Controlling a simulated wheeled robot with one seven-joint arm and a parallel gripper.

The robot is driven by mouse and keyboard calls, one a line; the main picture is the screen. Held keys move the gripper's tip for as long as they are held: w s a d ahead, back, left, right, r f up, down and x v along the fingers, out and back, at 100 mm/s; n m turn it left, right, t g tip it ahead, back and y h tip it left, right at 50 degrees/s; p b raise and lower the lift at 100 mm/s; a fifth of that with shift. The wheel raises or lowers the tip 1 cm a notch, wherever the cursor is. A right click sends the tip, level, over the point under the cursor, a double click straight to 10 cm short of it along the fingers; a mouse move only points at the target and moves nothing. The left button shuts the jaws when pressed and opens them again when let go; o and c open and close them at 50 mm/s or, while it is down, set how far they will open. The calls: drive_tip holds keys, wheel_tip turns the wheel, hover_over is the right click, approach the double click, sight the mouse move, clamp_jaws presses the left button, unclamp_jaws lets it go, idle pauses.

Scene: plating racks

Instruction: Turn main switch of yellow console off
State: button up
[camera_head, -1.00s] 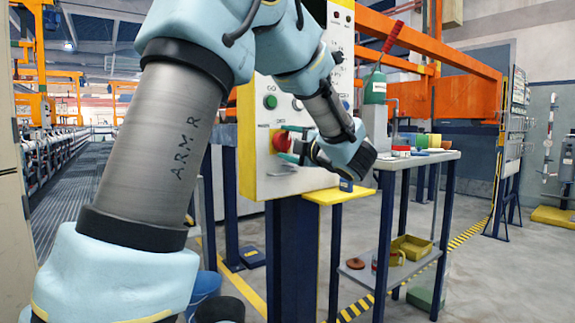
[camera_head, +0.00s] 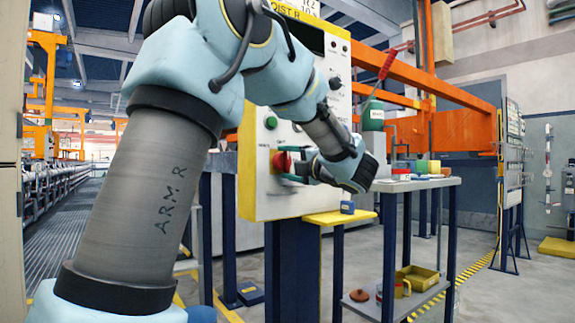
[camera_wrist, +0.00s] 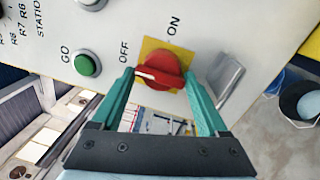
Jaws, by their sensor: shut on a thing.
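The console (camera_head: 258,188) has a pale panel with yellow edges. Its main switch is a red knob (camera_wrist: 166,68) on a yellow plate (camera_wrist: 150,46), between the labels OFF and ON in the wrist view. The knob's white mark points left in that view, on the OFF side. My gripper (camera_wrist: 160,80) is shut on the knob, with one teal finger on each side. In the head view the red switch (camera_head: 281,160) shows at the panel's left part, partly hidden by my gripper (camera_head: 292,178).
A green GO button (camera_wrist: 86,65) sits beside the switch, and a silver bracket (camera_wrist: 226,78) is close to the right finger. A yellow ledge (camera_head: 335,218) with a small blue object juts out below the panel. A table (camera_head: 420,183) with containers stands to the right.

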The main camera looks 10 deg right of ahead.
drive_tip(key=shift+f, duration=0.4)
drive_tip(key=o, duration=1)
drive_tip(key=shift+o, duration=0.6)
drive_tip(key=shift+r, duration=0.2)
drive_tip(key=r+p+v, duration=0.1)
drive_tip(key=v, duration=0.9)
drive_tip(key=shift+s+d+f, duration=0.2)
drive_tip(key=shift+s+f, duration=0.15)
drive_tip(key=shift+f, duration=0.2)
